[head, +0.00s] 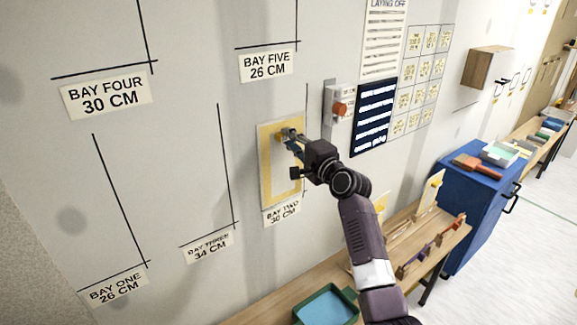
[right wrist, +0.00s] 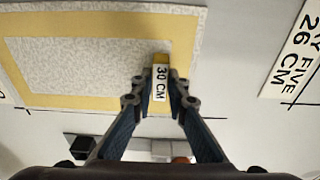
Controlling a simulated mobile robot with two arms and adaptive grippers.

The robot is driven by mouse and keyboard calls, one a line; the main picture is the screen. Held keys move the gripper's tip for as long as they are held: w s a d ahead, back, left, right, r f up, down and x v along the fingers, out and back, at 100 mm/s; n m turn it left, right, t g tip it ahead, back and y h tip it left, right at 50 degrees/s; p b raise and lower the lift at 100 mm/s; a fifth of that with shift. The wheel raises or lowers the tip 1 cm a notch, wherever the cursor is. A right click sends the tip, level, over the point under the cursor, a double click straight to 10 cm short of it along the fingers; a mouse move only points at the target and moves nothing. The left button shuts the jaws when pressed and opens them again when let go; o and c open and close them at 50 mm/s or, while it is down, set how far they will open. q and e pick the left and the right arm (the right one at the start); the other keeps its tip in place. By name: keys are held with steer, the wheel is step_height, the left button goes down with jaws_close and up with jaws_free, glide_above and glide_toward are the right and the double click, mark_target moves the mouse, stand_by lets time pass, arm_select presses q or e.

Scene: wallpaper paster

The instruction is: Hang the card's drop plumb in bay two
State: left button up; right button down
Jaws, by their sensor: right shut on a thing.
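The drop (head: 268,185) is a pale grey patterned panel with a yellow border. It is up at the wall in bay two, above the label BAY TWO 30 CM (head: 282,212). In the right wrist view the drop (right wrist: 90,60) fills the upper left, and one edge runs close along a dark wall line (right wrist: 225,118). My right gripper (head: 288,137) is at the drop's upper part. Its fingers (right wrist: 160,100) are shut on a yellow tab marked 30 CM at the drop's border. I cannot tell whether the drop touches the wall. My left gripper is out of view.
A dark board with white lines (head: 373,117) and a red-knobbed box (head: 340,107) are on the wall right of my gripper. Below stand a wooden bench (head: 268,312) with a green tray (head: 327,305) and a blue cabinet (head: 482,195). Bays one and three are bare.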

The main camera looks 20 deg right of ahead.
steer(key=shift+r, duration=0.15)
stand_by(0.8)
steer(key=c, duration=1.8)
jaws_free()
steer(key=shift+w, duration=0.1)
